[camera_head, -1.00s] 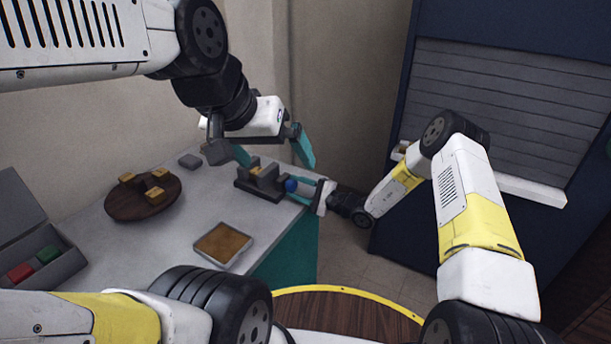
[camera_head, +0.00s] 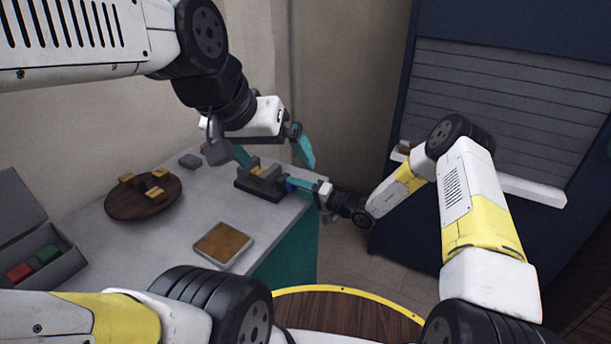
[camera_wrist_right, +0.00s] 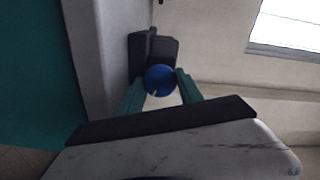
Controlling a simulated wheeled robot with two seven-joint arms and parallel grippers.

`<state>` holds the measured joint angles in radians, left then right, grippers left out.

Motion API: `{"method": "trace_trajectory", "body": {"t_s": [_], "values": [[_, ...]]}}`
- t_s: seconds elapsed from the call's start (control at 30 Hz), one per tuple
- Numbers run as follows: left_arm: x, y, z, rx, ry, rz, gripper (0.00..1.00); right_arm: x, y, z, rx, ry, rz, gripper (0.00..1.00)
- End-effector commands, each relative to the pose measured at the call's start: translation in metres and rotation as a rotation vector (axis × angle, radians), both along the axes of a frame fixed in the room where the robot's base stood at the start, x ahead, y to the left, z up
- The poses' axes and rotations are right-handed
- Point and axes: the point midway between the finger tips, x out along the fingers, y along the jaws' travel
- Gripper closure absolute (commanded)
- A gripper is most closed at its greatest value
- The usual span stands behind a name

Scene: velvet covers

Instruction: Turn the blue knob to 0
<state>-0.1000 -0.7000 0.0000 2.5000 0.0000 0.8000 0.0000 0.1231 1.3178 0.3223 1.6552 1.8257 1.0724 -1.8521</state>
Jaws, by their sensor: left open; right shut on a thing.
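The blue knob (camera_wrist_right: 160,80) sits on a dark grey fixture, which shows in the head view (camera_head: 245,188) near the table's right edge. My right gripper (camera_wrist_right: 161,92) is shut on the knob, one teal finger on each side. In the head view it (camera_head: 300,186) reaches the knob from the right and hides most of it. A pale mark shows at the knob's lower edge in the wrist view; I cannot read any number. My left gripper (camera_head: 274,158) is open above the fixture, its teal fingers spread wide. I cannot tell whether they touch it.
A round brown board (camera_head: 120,208) with several wooden blocks is at the left. A tray with a brown surface (camera_head: 247,262) lies near the front edge. An open grey box (camera_head: 70,268) holds red and green blocks. A blue shuttered cabinet (camera_head: 395,105) stands at the right.

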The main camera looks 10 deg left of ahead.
Motion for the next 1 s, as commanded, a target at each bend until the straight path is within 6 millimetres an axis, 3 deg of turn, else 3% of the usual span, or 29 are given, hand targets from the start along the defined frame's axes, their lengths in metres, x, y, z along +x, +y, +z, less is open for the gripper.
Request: {"method": "trace_trajectory", "body": {"t_s": [0.7,0.73,0.8,0.83,1.0], "values": [[0.0000,0.0000,0.0000,0.000,0.000,0.000,0.00,-0.0009,-0.0006,-0.0021,-0.029,-0.066,0.001,0.97],[0.0000,0.0000,0.0000,0.000,0.000,0.000,0.00,-0.0010,-0.0006,-0.0021,-0.029,-0.066,0.001,0.51],[0.0000,0.0000,0.0000,0.000,0.000,0.000,0.00,-0.0008,-0.0005,-0.0020,-0.029,-0.066,0.001,0.37],[0.0000,0.0000,0.0000,0.000,0.000,0.000,0.00,-0.0008,-0.0006,-0.0018,-0.028,-0.066,0.001,0.35],[0.0000,0.0000,0.0000,0.000,0.000,0.000,0.00,-0.0004,-0.0004,-0.0015,-0.028,-0.067,0.000,0.35]]}}
